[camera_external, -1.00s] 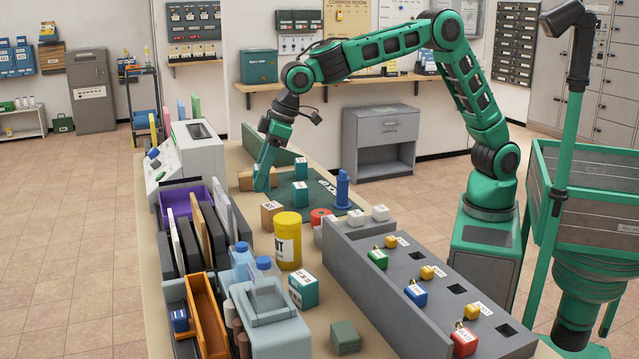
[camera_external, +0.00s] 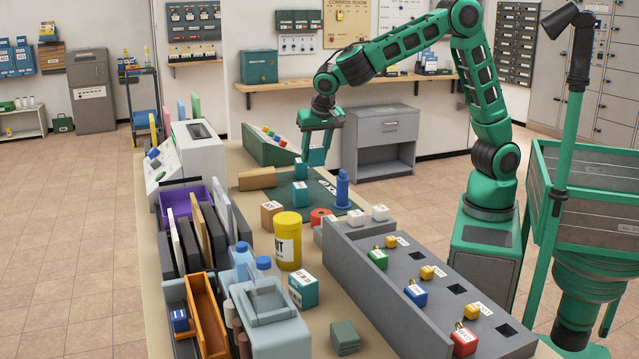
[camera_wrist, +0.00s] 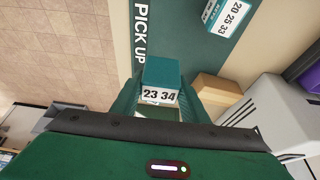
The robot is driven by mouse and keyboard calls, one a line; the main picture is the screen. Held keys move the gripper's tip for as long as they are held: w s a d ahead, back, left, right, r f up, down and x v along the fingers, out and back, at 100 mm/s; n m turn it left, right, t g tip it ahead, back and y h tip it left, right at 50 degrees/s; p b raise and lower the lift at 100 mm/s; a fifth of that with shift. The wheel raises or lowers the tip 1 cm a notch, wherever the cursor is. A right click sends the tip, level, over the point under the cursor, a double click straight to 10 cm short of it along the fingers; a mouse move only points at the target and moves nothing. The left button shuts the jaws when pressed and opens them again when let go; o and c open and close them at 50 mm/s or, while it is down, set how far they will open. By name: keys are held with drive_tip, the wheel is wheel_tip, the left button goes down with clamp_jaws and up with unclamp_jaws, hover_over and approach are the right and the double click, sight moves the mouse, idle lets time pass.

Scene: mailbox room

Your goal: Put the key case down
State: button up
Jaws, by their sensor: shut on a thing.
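My gripper (camera_external: 317,148) is shut on a teal key case (camera_external: 317,157) and holds it in the air at the far end of the counter. In the wrist view, the case (camera_wrist: 161,72) sits between the fingers, with a white label reading 23 34. Beyond it is the dark green mat (camera_wrist: 185,38) marked PICK UP. A second teal case (camera_wrist: 213,12) with label 20 25 33 lies on that mat.
A blue stamp-like piece (camera_external: 342,190) and a red roll (camera_external: 320,215) stand by the mat's near edge. A brown block (camera_external: 257,179), a cardboard box (camera_external: 270,214) and a yellow jar (camera_external: 288,245) are to the left and nearer. A green sloped rack (camera_external: 268,148) is behind.

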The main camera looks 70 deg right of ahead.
drive_tip(key=shift+f, duration=3.9)
drive_tip(key=shift+f, duration=0.15)
drive_tip(key=o, duration=1.1)
drive_tip(key=shift+a, duration=0.1)
drive_tip(key=v, duration=1.2)
